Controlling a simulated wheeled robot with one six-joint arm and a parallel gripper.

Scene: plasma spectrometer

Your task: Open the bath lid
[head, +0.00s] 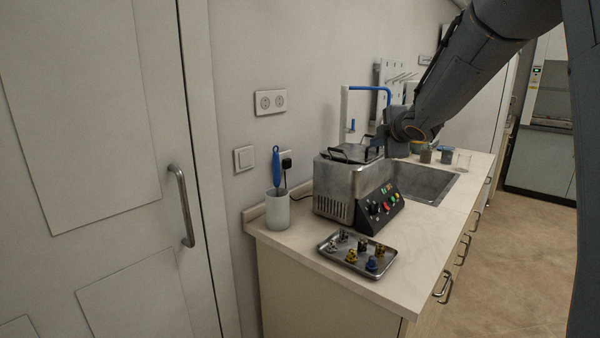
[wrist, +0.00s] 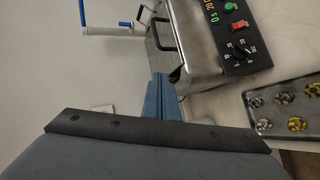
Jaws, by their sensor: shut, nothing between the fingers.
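The bath (head: 335,188) is a steel box with a dark control panel on its front, standing on the counter. Its lid (head: 352,153) is on top, with a dark handle; I cannot tell whether it sits fully flat. In the wrist view the bath (wrist: 200,65) fills the upper middle, and a dark bar handle (wrist: 166,38) shows on its top. My gripper (head: 378,140) is above the far right of the bath in the head view. In the wrist view my gripper (wrist: 161,80) has its blue fingers together and empty, close to the bath's edge; contact cannot be told.
A steel tray (head: 327,252) with several small knobbed parts lies in front of the bath. A white cup (head: 277,212) holding a blue-handled brush stands at left. A sink (head: 432,183) and a blue-white tap pipe (head: 345,110) are behind. The counter's front right is clear.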

